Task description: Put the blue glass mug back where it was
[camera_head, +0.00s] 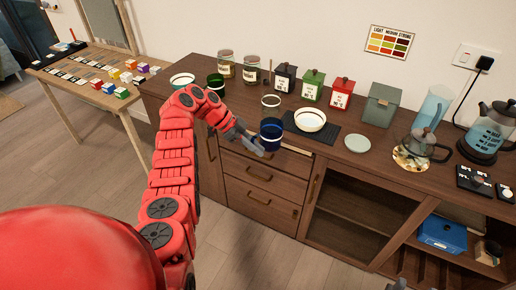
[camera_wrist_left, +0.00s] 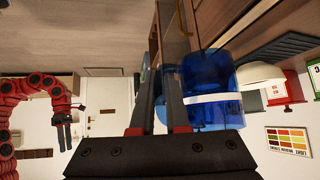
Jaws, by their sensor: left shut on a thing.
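The blue glass mug (camera_head: 271,134) has a pale band and looks upright, at the front edge of the wooden counter. I cannot tell whether its base touches the counter. My left gripper (camera_head: 259,147) is shut on it, coming from the left. In the left wrist view the mug (camera_wrist_left: 213,88) is beside the fingers (camera_wrist_left: 160,98); the exact grip point is partly hidden. My right gripper (camera_wrist_left: 65,136) shows small in the left wrist view, away from the mug; its jaw opening is unclear.
Behind the mug, a white bowl (camera_head: 310,120) sits on a dark ribbed mat (camera_head: 325,132). A dark green mug (camera_head: 215,82), another bowl (camera_head: 182,79) and a pale saucer (camera_head: 357,143) stand on the counter (camera_head: 190,64). Black, green and red canisters (camera_head: 341,92) line the back.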

